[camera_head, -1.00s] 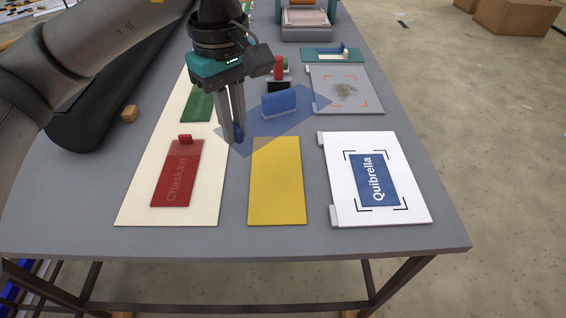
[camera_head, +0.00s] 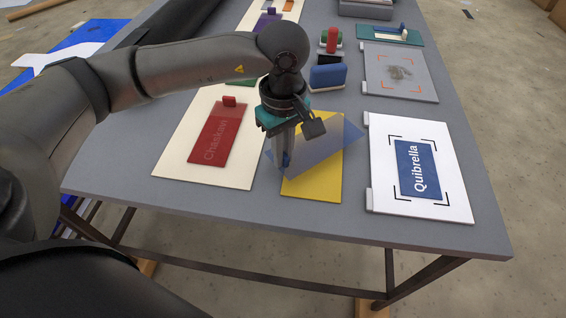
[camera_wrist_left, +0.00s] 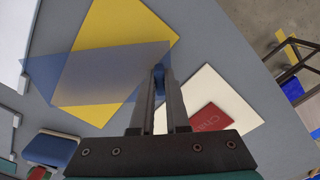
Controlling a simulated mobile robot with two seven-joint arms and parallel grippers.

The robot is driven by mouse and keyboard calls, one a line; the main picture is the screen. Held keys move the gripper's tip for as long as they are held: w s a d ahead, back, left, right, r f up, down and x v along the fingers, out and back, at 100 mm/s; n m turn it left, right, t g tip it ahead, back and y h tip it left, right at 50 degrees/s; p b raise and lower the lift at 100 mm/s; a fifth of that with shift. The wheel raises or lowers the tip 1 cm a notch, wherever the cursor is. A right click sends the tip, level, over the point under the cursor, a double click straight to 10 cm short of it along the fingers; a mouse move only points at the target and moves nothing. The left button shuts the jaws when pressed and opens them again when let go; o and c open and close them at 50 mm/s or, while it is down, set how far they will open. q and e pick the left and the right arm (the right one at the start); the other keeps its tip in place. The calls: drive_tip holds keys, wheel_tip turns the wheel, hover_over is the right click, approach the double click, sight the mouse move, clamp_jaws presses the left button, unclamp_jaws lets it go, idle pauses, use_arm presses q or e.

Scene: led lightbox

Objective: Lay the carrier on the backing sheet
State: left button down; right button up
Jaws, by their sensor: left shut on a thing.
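The carrier (camera_head: 350,133) is a see-through blue sheet with a small blue tab. The backing sheet, which I take to be the yellow one (camera_head: 312,188), lies flat on the table. In the left wrist view the carrier (camera_wrist_left: 100,74) lies skewed across the yellow sheet (camera_wrist_left: 112,24). I cannot tell whether they touch. My right gripper is not in view.
A white panel (camera_head: 386,190) with a blue Quibrella label (camera_head: 417,170) is at right. The table's front edge is close.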

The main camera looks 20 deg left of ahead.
use_arm(q)
drive_tip(key=shift+f, duration=1.75)
drive_tip(key=shift+f+b, duration=0.2)
drive_tip(key=shift+b, duration=0.2)
drive_tip(key=c, duration=0.9)
unclamp_jaws()
drive_tip(key=shift+r, duration=0.1)
drive_tip(key=shift+r+p, duration=0.2)
drive_tip(key=shift+p, duration=0.15)
wheel_tip(320, 180, up, 12)
drive_tip(key=shift+f+p, duration=0.1)
drive_tip(key=shift+p, duration=0.3)
